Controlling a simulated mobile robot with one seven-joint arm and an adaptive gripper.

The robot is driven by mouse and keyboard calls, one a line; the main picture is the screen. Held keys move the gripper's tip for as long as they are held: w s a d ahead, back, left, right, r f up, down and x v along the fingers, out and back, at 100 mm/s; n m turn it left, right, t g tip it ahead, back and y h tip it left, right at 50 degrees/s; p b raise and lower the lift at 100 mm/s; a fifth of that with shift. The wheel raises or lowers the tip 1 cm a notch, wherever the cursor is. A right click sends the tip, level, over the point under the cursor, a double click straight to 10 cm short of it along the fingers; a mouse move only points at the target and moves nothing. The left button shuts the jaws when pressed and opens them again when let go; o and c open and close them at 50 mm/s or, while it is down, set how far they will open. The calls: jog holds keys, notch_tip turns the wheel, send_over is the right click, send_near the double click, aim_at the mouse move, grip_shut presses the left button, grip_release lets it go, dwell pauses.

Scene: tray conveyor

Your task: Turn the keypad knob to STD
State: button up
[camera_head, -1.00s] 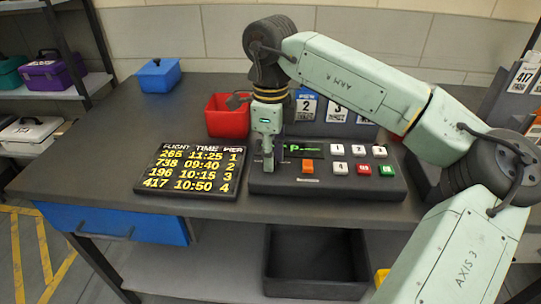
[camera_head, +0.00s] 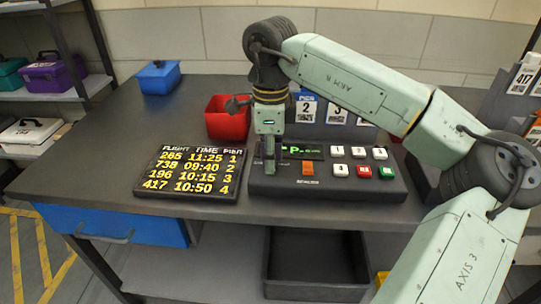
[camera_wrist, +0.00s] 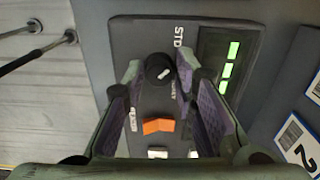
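The black round knob (camera_wrist: 158,66) with a short white pointer mark is on the dark keypad panel (camera_wrist: 125,35) in the wrist view. The pointer slants toward the upper right. The STD label (camera_wrist: 180,36) is to the knob's upper right; other labels are partly hidden by my fingers. My gripper (camera_wrist: 159,70) is open, with one fingertip on each side of the knob. I cannot tell if either touches it. In the head view my gripper (camera_head: 268,170) points down over the left end of the keypad (camera_head: 340,188), hiding the knob.
An orange rocker switch (camera_head: 308,168), a green display (camera_head: 302,151) and several buttons are right of my gripper. The flight board (camera_head: 190,172) lies to the left. A red bin (camera_head: 226,120) stands just behind, and numbered cards (camera_head: 306,108) stand at the back.

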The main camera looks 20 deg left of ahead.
jog(key=o, duration=0.3)
jog(key=shift+o, duration=0.2)
notch_tip(320, 180, up, 12)
dwell(0.5)
jog(key=shift+s+f, duration=0.1)
